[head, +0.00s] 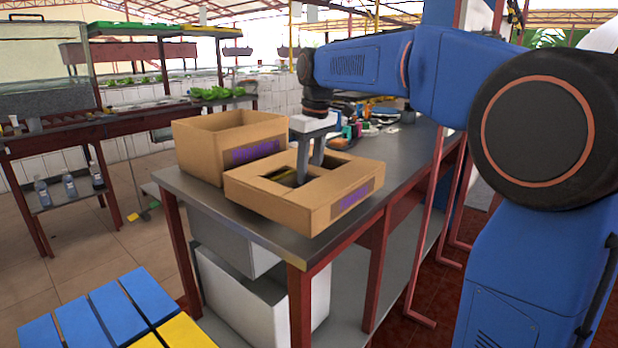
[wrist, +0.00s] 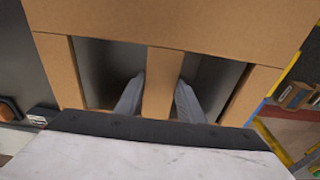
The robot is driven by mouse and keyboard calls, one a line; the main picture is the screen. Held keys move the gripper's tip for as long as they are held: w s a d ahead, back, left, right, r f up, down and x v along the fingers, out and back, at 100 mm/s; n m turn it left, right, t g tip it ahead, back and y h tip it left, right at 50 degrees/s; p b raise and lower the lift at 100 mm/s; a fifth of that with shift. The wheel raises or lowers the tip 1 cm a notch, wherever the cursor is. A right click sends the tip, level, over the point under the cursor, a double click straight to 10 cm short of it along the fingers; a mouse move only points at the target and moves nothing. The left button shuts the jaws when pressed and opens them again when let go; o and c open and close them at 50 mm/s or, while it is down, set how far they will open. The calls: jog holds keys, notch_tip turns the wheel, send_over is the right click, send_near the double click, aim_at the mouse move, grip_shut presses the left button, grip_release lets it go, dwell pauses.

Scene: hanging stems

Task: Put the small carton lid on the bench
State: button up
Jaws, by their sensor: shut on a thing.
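The small carton lid (head: 322,208) is a shallow tan cardboard piece with a purple label, two openings and a bar between them. It is at the near end of the grey bench (head: 262,229), on its top or barely above it; I cannot tell which. My gripper (head: 309,168) points down, with one finger in each opening, shut on the middle bar. The wrist view shows the lid (wrist: 190,26) level, with the bar between my fingers (wrist: 160,90) and a dark grey surface through the openings. The fingertips are partly hidden.
An open tan carton (head: 202,156) with a purple label stands just behind and left of the lid. Small bottles and tools (head: 365,122) lie farther along the bench. White boxes (head: 262,298) sit beneath it. Blue and yellow crates (head: 105,308) are at the lower left.

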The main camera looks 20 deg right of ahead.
aim_at(314, 169)
jog(key=shift+f, duration=1)
jog(key=shift+f, duration=0.1)
jog(key=o, duration=1.3)
jog(key=r, duration=0.8)
jog(key=s+d+r, duration=0.1)
jog(key=r, duration=0.3)
jog(key=shift+s, duration=0.1)
